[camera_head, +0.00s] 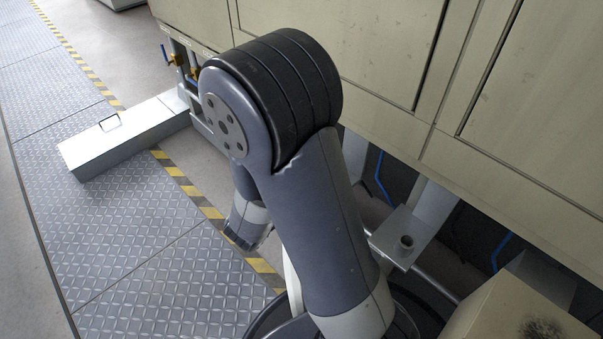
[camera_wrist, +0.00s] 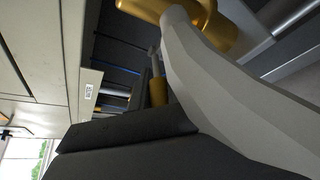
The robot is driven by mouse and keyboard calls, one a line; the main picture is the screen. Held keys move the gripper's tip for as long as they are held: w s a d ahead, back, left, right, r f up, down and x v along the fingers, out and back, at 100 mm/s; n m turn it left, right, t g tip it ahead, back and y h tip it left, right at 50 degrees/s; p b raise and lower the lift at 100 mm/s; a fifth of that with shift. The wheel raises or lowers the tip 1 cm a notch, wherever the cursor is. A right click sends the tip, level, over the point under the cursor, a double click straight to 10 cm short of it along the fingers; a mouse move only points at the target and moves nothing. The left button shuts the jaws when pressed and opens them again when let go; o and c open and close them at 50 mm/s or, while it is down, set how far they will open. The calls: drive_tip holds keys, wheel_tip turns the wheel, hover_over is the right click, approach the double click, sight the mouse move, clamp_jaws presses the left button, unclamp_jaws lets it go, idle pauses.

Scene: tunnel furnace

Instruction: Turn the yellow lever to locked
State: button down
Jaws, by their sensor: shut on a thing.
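A yellow, brass-coloured part that I take for the yellow lever (camera_wrist: 222,32) shows at the top of the wrist view, cut off by the frame edge. My gripper (camera_wrist: 176,14) is at it, with a pale grey curved finger reaching up against the yellow surface. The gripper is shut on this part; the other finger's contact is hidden. The lever's full shape, its angle and any locked mark are not visible. In the head view my arm hides the gripper and whatever it holds.
Another yellow cylindrical fitting (camera_wrist: 158,90) stands beyond the finger. In the head view, yellow fittings with a blue handle (camera_head: 177,60) sit on a frame under the beige cabinet (camera_head: 330,40). A grey metal box (camera_head: 125,135) lies left.

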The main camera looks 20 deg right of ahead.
drive_tip(key=shift+d, duration=0.1)
drive_tip(key=c, duration=1.4)
unclamp_jaws()
drive_tip(key=shift+o, duration=0.2)
drive_tip(key=shift+s+a+r+p, duration=0.2)
drive_tip(key=shift+s+a+p, duration=0.1)
drive_tip(key=shift+a, duration=0.2)
drive_tip(key=p+v, duration=0.3)
drive_tip(key=v, duration=0.6)
drive_tip(key=shift+s, duration=0.25)
drive_tip(key=shift+a, duration=0.15)
